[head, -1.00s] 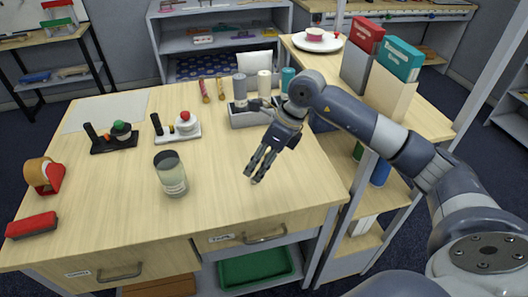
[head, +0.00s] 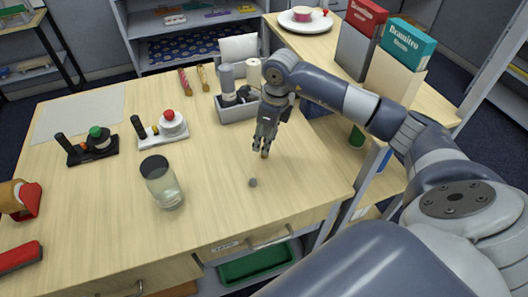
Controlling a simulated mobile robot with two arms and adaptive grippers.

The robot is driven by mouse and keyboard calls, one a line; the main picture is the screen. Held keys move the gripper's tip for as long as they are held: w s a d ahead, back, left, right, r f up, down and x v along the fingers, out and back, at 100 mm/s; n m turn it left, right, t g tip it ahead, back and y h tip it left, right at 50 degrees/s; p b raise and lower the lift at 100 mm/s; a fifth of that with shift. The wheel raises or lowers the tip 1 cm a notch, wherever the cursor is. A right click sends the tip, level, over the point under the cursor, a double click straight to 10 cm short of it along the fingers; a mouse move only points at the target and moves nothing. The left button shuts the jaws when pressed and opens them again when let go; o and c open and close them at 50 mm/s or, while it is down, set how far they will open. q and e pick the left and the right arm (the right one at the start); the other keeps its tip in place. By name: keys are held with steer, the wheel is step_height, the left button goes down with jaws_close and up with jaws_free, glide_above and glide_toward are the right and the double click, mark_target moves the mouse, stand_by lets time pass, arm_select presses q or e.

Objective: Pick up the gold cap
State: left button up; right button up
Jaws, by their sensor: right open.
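My right gripper (head: 264,147) points down over the right part of the table. It is open. A small gold-coloured thing, which looks like the gold cap (head: 265,155), shows at its fingertips. The fingers hide most of it, and I cannot tell whether they touch it. A small dark grey round thing (head: 253,182) lies on the table just in front of the gripper. My left gripper is not in view.
Two stands with buttons (head: 92,146) (head: 163,129) are farther left. The table's front right is clear.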

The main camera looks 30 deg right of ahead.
step_height(320, 180, down, 4)
steer(key=shift+d+f+p, duration=0.1)
steer(key=shift+f+p, duration=0.1)
steer(key=shift+p, duration=0.7)
steer(key=shift+f, duration=0.25)
steer(key=shift+w+f, duration=0.1)
steer(key=shift+c, duration=0.6)
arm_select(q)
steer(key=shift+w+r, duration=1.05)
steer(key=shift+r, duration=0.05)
arm_select(e)
steer(key=c, duration=0.8)
